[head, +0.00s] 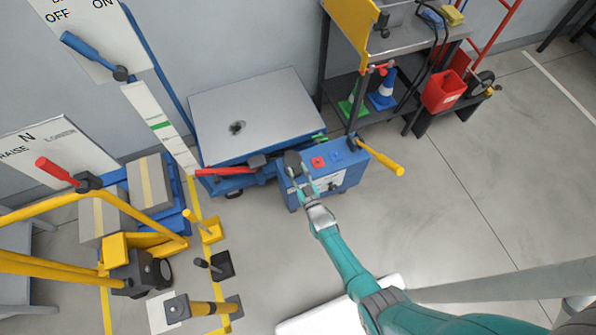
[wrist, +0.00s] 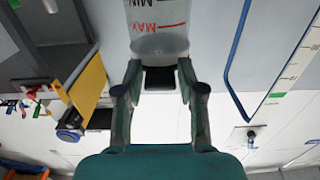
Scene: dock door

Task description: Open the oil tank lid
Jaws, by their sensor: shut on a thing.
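In the head view my gripper (head: 302,184) reaches the front of the blue lift's control box (head: 340,176), at a dark round part (head: 293,160). I cannot tell whether the lid is raised. The fingers and the dark part hide the tank in the head view.
A grey-topped blue lift table (head: 260,115) stands behind, with a red lever (head: 222,172) close left of my gripper. A yellow-handled lever (head: 385,160) sticks out at right. A workbench (head: 405,45) with cones stands at back right.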

